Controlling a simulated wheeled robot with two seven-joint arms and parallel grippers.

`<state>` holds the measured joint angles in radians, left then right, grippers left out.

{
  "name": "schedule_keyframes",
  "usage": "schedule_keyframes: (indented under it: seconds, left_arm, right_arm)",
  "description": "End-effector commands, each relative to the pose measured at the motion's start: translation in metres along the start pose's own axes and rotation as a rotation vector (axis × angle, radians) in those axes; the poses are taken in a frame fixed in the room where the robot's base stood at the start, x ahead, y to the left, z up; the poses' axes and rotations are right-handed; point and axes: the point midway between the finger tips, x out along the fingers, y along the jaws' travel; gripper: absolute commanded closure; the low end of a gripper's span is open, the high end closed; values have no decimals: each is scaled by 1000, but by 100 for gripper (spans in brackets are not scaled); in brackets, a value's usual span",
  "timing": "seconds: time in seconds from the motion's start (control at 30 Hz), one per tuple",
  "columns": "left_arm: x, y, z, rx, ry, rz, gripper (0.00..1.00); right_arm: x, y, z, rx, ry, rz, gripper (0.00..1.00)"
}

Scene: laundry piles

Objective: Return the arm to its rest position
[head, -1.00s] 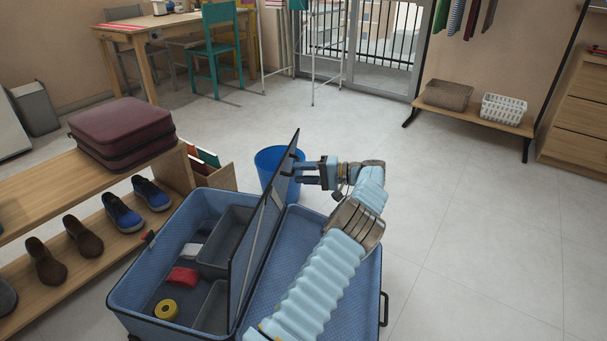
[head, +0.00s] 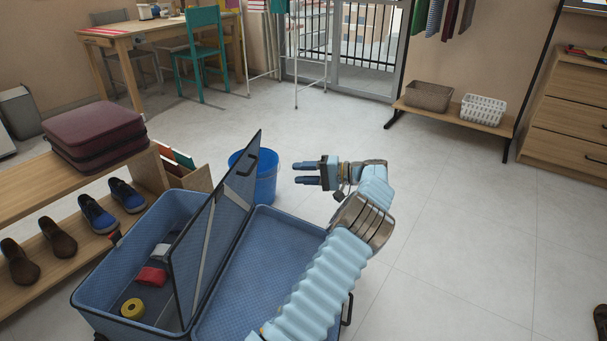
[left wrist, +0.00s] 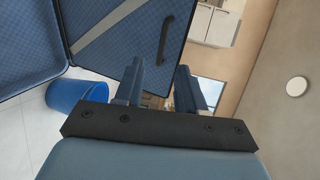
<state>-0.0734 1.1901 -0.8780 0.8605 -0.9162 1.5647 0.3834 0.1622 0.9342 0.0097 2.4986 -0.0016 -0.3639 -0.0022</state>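A blue suitcase lies open on the floor, with a left half (head: 95,290) and a right half (head: 285,240). Its mesh divider panel (head: 222,225) stands tilted over the left half; the panel also shows with its dark handle in the left wrist view (left wrist: 125,35). A red item (head: 151,276) and a yellow roll (head: 132,308) lie in the left half. My left gripper (head: 306,174) is above the suitcase's far right side, to the right of the panel and apart from it. Its fingers (left wrist: 158,88) are parted with nothing between them. My right gripper is not in view.
A blue bucket (head: 266,178) stands behind the suitcase; it also shows in the left wrist view (left wrist: 75,93). A wooden shoe bench (head: 30,192) with a maroon case (head: 95,135) is at the left. The floor at the right is mostly clear.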

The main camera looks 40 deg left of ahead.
Motion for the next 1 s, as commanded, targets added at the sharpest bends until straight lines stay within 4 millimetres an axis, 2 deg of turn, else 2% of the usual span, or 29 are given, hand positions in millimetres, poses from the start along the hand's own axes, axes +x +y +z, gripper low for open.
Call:
schedule_keyframes:
  seconds: [0.37,0.47,0.57,0.67,0.7,0.73,0.8,0.87,0.9,0.97,1.0]
  left_arm:
    - [1,2,0,5,1,4,61]
    - [8,21,1,50,10,51,61]
    - [22,72,8,155,35,178,61]
    - [29,149,31,291,76,383,61]
    - [28,182,45,343,93,477,61]
    - [24,206,57,376,105,548,61]
    - [10,257,90,442,133,716,61]
    - [-7,295,123,486,153,860,61]
    - [-22,317,147,506,165,956,61]
    - [-47,344,185,525,179,1099,61]
    - [-66,358,212,531,187,1193,61]
  right_arm:
    - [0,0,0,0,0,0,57]
    - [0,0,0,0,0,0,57]
    - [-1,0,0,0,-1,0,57]
    - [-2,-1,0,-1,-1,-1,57]
    - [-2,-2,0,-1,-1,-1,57]
    - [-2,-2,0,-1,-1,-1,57]
    - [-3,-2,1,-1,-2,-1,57]
    - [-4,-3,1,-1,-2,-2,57]
    - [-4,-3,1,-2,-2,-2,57]
    - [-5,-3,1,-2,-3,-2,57]
    - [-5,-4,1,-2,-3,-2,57]
